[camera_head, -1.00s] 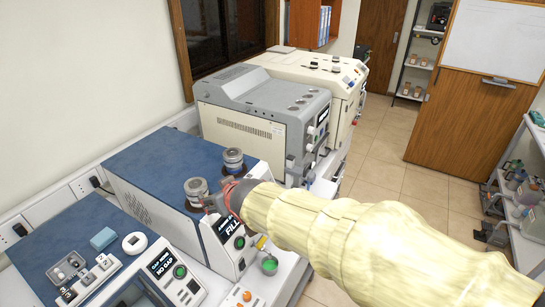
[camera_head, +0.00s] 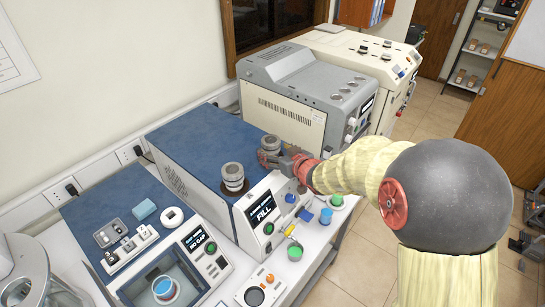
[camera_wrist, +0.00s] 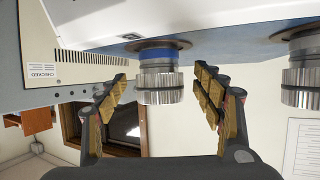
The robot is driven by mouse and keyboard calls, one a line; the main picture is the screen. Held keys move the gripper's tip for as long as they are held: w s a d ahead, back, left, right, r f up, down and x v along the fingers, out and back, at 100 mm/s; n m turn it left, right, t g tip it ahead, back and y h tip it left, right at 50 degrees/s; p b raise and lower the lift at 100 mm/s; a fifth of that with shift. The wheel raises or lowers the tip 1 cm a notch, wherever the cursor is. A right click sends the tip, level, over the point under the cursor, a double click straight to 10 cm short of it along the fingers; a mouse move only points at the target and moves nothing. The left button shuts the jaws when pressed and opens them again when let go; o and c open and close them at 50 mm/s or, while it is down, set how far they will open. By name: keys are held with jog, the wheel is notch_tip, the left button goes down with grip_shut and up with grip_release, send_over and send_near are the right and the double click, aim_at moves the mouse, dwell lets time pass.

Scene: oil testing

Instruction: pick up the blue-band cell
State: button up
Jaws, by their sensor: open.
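The blue-band cell (camera_wrist: 158,72) is a metal cylinder with a blue ring, on the blue-topped machine. In the wrist view, where the scene looks upside down, it appears between the two fingers of my gripper (camera_wrist: 160,82). The fingers are apart, with a gap on each side of it. In the head view my gripper (camera_head: 280,160) is at the farther cell (camera_head: 269,144), partly covering it; its band is hard to make out there. A second metal cell (camera_head: 233,175) stands nearer and shows at the right of the wrist view (camera_wrist: 303,72).
The blue-topped machine (camera_head: 195,140) has a FILL display (camera_head: 263,211). A grey machine (camera_head: 310,80) stands close behind the farther cell. A tester with a NO GAP display (camera_head: 194,240) is at front left. Small coloured items, including a green one (camera_head: 295,251), lie along the bench's front.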

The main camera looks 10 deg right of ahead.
jog(key=x, duration=0.3)
jog(key=shift+w+a+f, duration=0.1)
jog(key=shift+w+f, duration=0.05)
jog(key=shift+w, duration=0.2)
jog(key=shift+c, duration=0.9)
jog(key=c, duration=1.3)
